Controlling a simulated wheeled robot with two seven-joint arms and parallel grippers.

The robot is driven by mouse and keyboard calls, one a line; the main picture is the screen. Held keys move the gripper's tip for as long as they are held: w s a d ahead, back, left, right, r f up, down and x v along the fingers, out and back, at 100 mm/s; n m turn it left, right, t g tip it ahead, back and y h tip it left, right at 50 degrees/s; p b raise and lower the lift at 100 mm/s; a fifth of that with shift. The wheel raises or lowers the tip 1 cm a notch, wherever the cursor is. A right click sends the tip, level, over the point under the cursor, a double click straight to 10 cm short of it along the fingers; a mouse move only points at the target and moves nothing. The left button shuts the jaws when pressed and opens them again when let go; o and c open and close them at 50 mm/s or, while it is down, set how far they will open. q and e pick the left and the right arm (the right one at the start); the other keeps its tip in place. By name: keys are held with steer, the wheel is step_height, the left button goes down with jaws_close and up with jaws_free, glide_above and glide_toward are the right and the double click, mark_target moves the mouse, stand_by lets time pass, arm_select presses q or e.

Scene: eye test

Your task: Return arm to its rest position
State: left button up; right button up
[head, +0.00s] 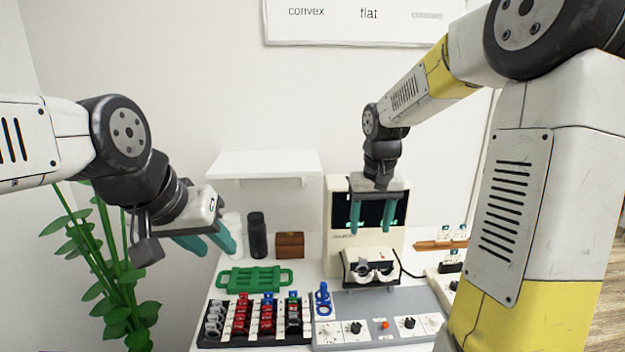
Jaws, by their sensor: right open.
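My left gripper (209,243) hangs at the left, in front of the white wall. Its two teal fingers are apart with nothing visible between them. My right gripper (371,230) points down in front of the dark screen of a white device (337,190). Its teal fingers are apart and empty, above a white trial frame with round lens holders (370,268). My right arm is raised and reaches in from the right, hiding part of the table's right side.
A dark tray (254,340) holds several red, blue and grey lens pieces. Behind it lies a green tray (226,279). A grey panel with knobs (391,300) is at the centre front. A black bottle (257,236) and a brown box (290,245) stand behind. A plant (118,280) is at left.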

steer(key=s+a+r+t+y, duration=0.1)
steer(key=s+r, duration=0.3)
steer(key=s, duration=0.5)
steer(key=s+r+t+y, duration=0.1)
steer(key=s+r+t, duration=0.2)
steer(key=s, duration=0.7)
steer(key=shift+a+r+t, duration=0.4)
steer(key=shift+r, duration=0.3)
